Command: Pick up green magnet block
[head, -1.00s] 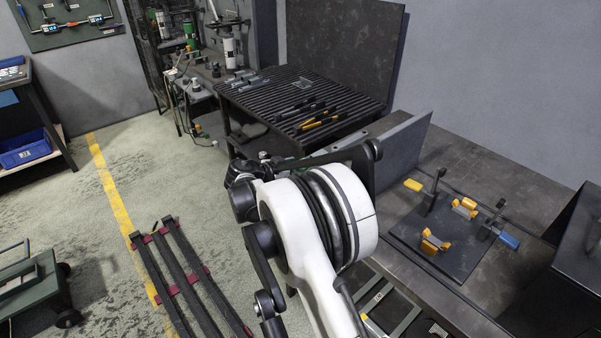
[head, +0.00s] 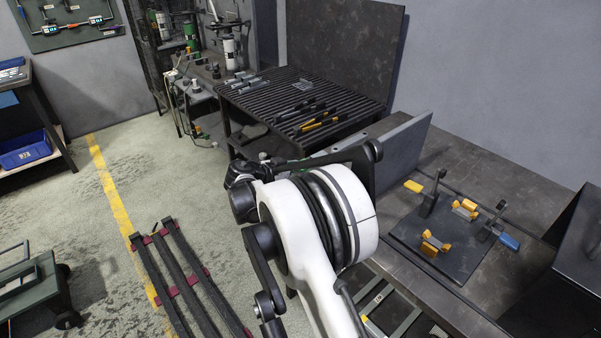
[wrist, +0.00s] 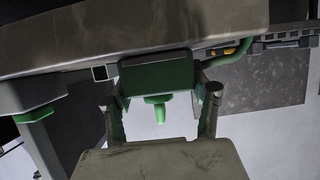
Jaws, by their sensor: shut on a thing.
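The green magnet block (wrist: 157,76) shows in the wrist view as a green boxy piece with a greyish upper part and a green knob pointing down from it. My gripper (wrist: 161,95) has one finger at each side of the block and is shut on it. The block sits close against the underside of a large grey slab-like surface (wrist: 150,30); I cannot tell whether they touch. In the head view my white arm link hides the gripper, and I cannot make out the block there.
A slatted dark table (head: 300,100) holds several tools. At the right, a dark fixture plate (head: 440,245) carries yellow blocks and clamps on a workbench (head: 480,185). A grey upright panel (head: 400,150) stands near my arm.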

